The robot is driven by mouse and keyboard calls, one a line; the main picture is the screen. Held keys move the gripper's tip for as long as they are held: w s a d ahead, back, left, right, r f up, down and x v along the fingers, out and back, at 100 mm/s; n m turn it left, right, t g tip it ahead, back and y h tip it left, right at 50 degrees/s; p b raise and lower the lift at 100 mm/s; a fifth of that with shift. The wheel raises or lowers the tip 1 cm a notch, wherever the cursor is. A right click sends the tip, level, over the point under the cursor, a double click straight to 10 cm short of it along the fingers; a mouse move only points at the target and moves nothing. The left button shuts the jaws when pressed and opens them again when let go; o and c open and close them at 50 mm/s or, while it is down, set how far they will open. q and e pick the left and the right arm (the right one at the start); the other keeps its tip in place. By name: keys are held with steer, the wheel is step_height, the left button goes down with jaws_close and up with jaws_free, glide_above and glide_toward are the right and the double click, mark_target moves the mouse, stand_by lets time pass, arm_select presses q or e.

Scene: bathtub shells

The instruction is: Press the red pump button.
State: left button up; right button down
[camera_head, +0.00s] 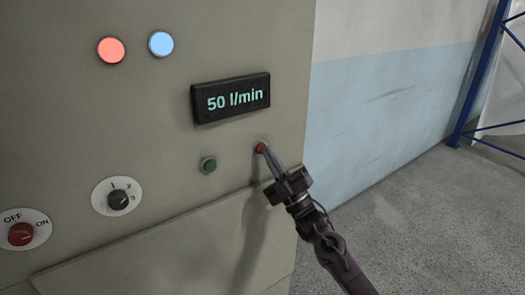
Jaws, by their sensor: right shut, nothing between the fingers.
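The red pump button (260,147) is on the beige panel, below the display and right of a green button. My right gripper (267,153) is shut and empty. Its fingertips are at the red button and overlap its lower right side in the picture. I cannot tell whether they touch it or how far it is pushed in. The right arm comes in from the lower right. My left gripper is not in view.
A green button (208,165) sits left of the red one. The display (231,98) reads "50 l/min". Red (111,50) and blue (161,43) lamps appear lit. A numbered dial (118,199) and an OFF/ON switch (21,234) are lower left. Open floor (440,215) lies right.

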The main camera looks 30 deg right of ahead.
steer(key=shift+w+b, duration=0.3)
steer(key=shift+w, duration=0.1)
stand_by(0.6)
steer(key=shift+s, duration=0.85)
steer(key=shift+p, duration=0.3)
steer(key=s+p, duration=0.1)
steer(key=s, duration=0.4)
steer(key=shift+d, duration=0.2)
stand_by(0.6)
